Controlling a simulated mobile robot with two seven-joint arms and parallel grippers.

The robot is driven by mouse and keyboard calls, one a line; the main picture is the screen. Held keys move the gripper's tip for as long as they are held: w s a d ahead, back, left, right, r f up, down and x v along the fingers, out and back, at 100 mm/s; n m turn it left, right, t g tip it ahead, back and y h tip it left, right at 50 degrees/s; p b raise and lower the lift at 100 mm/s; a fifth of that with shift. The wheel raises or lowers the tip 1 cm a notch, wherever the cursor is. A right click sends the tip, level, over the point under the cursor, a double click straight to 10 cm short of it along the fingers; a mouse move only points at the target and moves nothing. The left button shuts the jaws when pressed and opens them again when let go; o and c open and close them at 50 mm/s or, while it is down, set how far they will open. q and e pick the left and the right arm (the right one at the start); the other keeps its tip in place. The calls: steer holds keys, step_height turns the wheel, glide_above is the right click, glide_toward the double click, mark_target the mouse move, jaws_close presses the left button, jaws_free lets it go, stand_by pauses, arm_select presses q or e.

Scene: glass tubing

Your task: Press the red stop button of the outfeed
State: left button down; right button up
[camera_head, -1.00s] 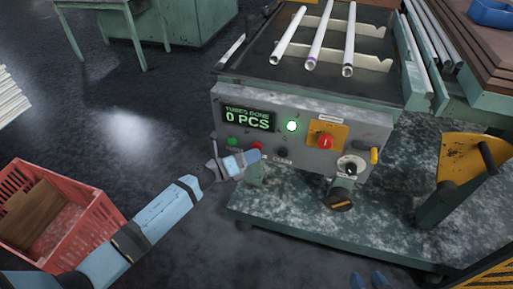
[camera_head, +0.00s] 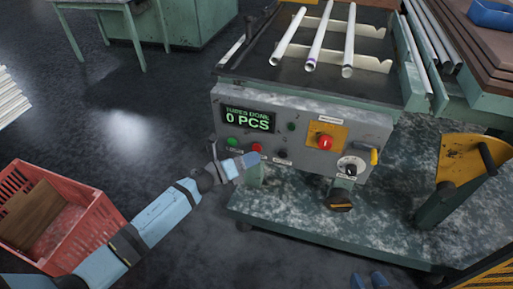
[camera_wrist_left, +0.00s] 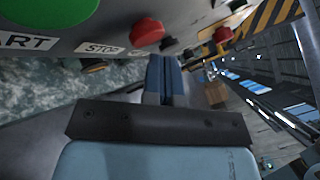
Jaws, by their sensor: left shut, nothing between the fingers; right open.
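The outfeed's control panel (camera_head: 300,150) faces me. Its small red stop button (camera_head: 257,147) sits right of the green start button (camera_head: 232,142). In the left wrist view the red stop button (camera_wrist_left: 147,33) shows beside a STOP label (camera_wrist_left: 100,48). My left gripper (camera_head: 250,158) is shut and empty, its fingertips just below and in front of the red button. In the left wrist view, the shut fingers (camera_wrist_left: 164,75) point toward the panel, a little apart from the button.
A larger red mushroom button (camera_head: 325,142) on a yellow plate sits further right, with a dial (camera_head: 350,166) below it. The indicator lamp (camera_head: 291,126) is dark. The display (camera_head: 248,120) reads 0 PCS. Glass tubes (camera_head: 318,40) lie above. A red crate (camera_head: 75,235) stands left.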

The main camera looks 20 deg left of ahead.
arm_select(q)
steer(key=shift+s, duration=0.3)
steer(key=shift+s+a+p, duration=0.1)
steer(key=shift+s+p, duration=0.4)
steer(key=shift+s, duration=2)
steer(key=shift+r, duration=0.1)
